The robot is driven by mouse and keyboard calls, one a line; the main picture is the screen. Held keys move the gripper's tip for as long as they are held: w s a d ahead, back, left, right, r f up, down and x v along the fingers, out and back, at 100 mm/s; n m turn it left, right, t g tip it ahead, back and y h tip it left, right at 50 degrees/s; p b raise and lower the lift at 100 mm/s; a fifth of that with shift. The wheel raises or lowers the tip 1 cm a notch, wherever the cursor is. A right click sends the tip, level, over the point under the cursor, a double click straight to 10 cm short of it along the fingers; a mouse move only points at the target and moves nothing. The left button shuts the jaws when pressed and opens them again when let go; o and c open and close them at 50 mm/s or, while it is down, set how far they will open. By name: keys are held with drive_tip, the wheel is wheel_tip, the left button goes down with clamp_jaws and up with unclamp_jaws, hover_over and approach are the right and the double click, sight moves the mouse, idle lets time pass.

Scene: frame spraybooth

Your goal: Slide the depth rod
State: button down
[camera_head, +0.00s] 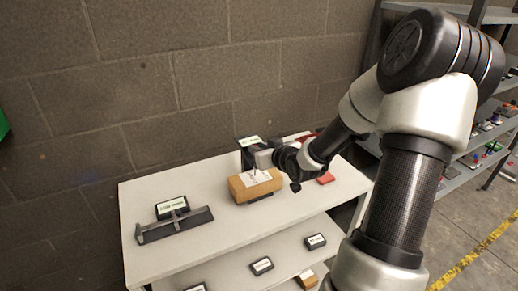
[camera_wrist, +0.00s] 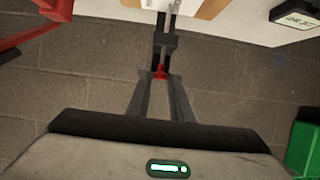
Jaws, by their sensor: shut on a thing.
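A wooden block (camera_head: 247,188) with a white sheet on top lies on the white table, and its edge shows at the top of the wrist view (camera_wrist: 212,9). A thin grey rod (camera_wrist: 173,7), which looks like the depth rod, runs over the sheet from a dark slider-like piece (camera_wrist: 166,40). My gripper (camera_wrist: 160,78) is shut around a small red end (camera_wrist: 160,71) in line with that piece. In the head view my gripper (camera_head: 262,158) is just above the block's back edge. The fingertips are too small there to see the contact.
A grey angled bar (camera_head: 175,226) and a labelled dark box (camera_head: 172,207) stand on the table's left. A red item (camera_head: 326,178) lies to the right of the block. A block wall (camera_head: 150,80) stands close behind. Lower shelf holds small labelled boxes (camera_head: 262,265).

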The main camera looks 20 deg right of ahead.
wheel_tip(320, 180, up, 3)
drive_tip(key=shift+w+f+p, duration=0.1)
drive_tip(key=shift+f+p, duration=0.05)
drive_tip(key=shift+p, duration=0.45)
drive_tip(key=c, duration=1.6)
unclamp_jaws()
